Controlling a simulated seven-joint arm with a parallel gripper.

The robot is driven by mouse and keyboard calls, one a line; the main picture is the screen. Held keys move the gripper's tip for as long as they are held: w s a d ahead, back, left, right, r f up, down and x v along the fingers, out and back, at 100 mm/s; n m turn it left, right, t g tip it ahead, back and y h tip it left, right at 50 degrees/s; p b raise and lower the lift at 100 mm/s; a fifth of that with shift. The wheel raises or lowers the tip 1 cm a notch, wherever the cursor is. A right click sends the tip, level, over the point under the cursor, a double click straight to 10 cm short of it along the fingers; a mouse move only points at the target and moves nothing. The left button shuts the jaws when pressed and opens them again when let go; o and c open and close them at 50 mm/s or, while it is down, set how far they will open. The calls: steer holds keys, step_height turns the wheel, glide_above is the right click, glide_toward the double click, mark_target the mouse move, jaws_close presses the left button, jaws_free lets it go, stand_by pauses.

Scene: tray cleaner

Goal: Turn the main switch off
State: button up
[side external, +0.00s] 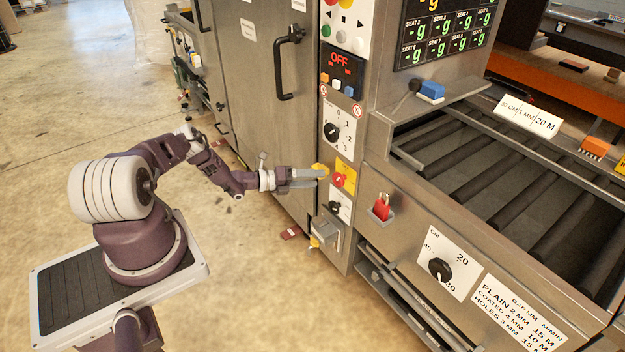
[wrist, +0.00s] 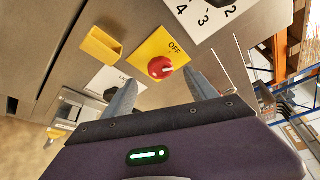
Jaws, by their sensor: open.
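The main switch is a red round knob (side external: 338,180) on a yellow plate (side external: 349,172) on the machine's front column. In the wrist view the red knob (wrist: 159,68) carries a small white mark, and the yellow plate (wrist: 148,49) reads OFF beside it. The white mark points right in that view, not clearly at the word OFF. My gripper (side external: 321,178) is open and level with the knob, its fingertips close to the panel. In the wrist view its two fingers (wrist: 160,80) lie on either side of the knob. I cannot tell whether they touch it.
A yellow block (wrist: 101,45) sticks out beside the switch; it also shows in the side view (side external: 319,168). A numbered dial (side external: 333,131) is above and another black dial (side external: 335,206) below. A red padlock-like part (side external: 381,207) is to the right. A door handle (side external: 288,62) protrudes at upper left.

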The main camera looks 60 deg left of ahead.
mark_target(336, 181)
steer(key=w+d+m+y, duration=0.1)
steer(key=w+m, duration=0.1)
steer(key=m, duration=0.1)
steer(key=w+d+f+m+y, duration=0.1)
steer(key=w+m+y, duration=0.1)
steer(key=w+d+m+g+y, duration=0.1)
steer(key=w+m+y, duration=0.1)
steer(key=m, duration=0.1)
steer(key=shift+w+d+f+m, duration=0.2)
steer(key=shift+w+f+m, duration=0.05)
steer(key=shift+w+m, duration=0.05)
steer(key=c, duration=1.3)
steer(key=shift+c, duration=0.2)
steer(key=shift+a+f+n+h, duration=0.1)
steer(key=shift+n+h, duration=1)
steer(key=shift+n, duration=0.9)
